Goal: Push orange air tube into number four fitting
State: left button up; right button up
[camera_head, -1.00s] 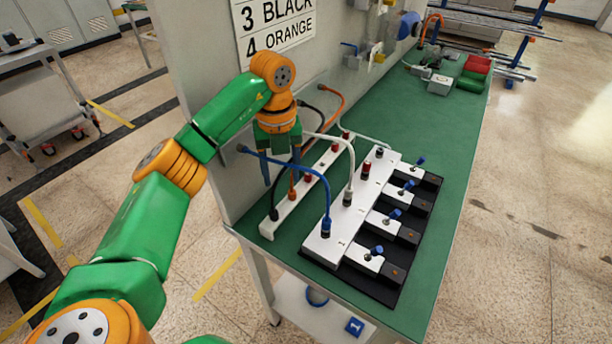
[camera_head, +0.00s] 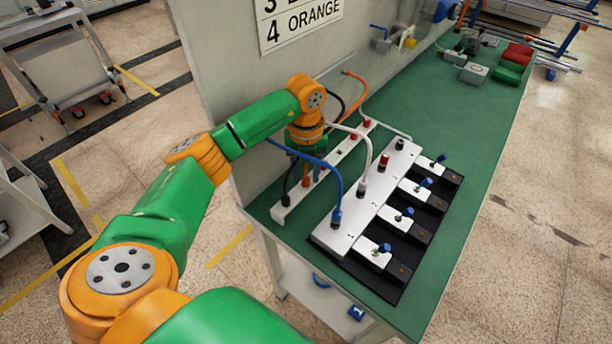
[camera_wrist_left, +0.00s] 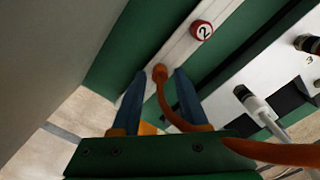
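The orange air tube (camera_wrist_left: 183,98) stands with its end in the narrow white rail (camera_wrist_left: 160,56); it loops out behind my gripper. My left gripper (camera_wrist_left: 158,88) has its two blue fingers apart on either side of the tube near that end, with no clear contact. In the head view my left gripper (camera_head: 304,172) points down over the rail's near part. The white fitting block (camera_head: 349,232) lies to the right. The blue tube (camera_head: 336,180) and the white tube (camera_head: 369,150) end in its nearest two fittings. A dark-topped fitting (camera_head: 400,144) is at its far end. My right gripper is not in view.
A black tube (camera_head: 285,190) ends at the rail's near end. Blue-handled valves (camera_head: 404,214) line the block's right side. The upright panel with a label sign (camera_head: 300,22) stands close to my left arm.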

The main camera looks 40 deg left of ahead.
pick_arm(q)
grip_shut()
jog(key=shift+r, duration=0.1)
